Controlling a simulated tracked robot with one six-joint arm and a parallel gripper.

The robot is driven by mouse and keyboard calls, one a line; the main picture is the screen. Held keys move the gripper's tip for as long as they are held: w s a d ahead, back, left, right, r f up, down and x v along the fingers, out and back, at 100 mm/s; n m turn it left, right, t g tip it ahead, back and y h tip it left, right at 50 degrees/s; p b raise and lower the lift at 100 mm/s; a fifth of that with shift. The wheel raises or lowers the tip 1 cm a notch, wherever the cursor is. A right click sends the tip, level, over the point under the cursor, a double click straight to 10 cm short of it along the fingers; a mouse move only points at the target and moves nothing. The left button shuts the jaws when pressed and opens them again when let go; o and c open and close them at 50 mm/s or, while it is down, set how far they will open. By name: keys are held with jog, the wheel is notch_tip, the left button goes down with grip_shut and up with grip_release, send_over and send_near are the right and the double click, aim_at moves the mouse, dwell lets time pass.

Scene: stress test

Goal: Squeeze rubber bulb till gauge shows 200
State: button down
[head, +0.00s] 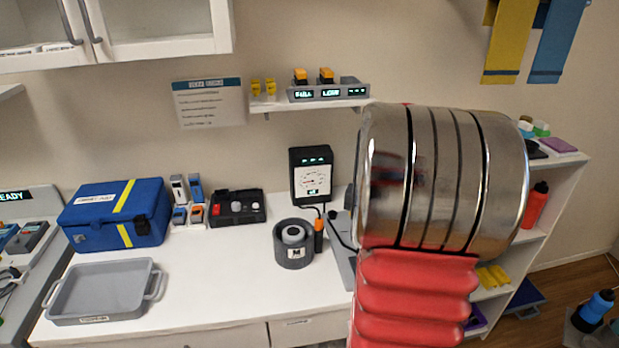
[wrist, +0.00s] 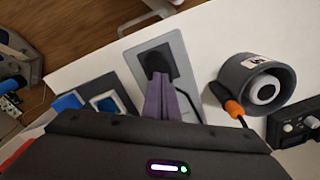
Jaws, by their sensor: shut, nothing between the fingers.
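The gauge (head: 312,177) is a black upright box with a white dial and a small lit display, at the back of the white counter in the head view. Its reading is too small to tell. In the wrist view a dark rounded block, perhaps the rubber bulb (wrist: 157,62), sits on a grey plate (wrist: 178,45) with a black cable. My gripper (wrist: 160,78) shows as two purple-grey fingers, shut and empty, with tips close to the dark block. I cannot tell whether they touch it. In the head view my arm hides the gripper and most of the plate (head: 341,262).
A round dark grey holder (head: 294,259) with a white-ringed centre and an orange-handled piece (head: 318,236) stands left of the plate. A black control box (head: 238,207), blue case (head: 117,213) and grey tray (head: 103,290) are farther left. The front middle counter is clear.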

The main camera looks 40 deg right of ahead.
jog(key=shift+f, duration=0.15)
dwell(1.2)
dwell(0.6)
dwell(1.2)
dwell(0.6)
jog(key=shift+f, duration=1)
jog(key=shift+r, duration=1.15)
jog(key=shift+f, duration=0.2)
jog(key=shift+r, duration=0.2)
dwell(0.4)
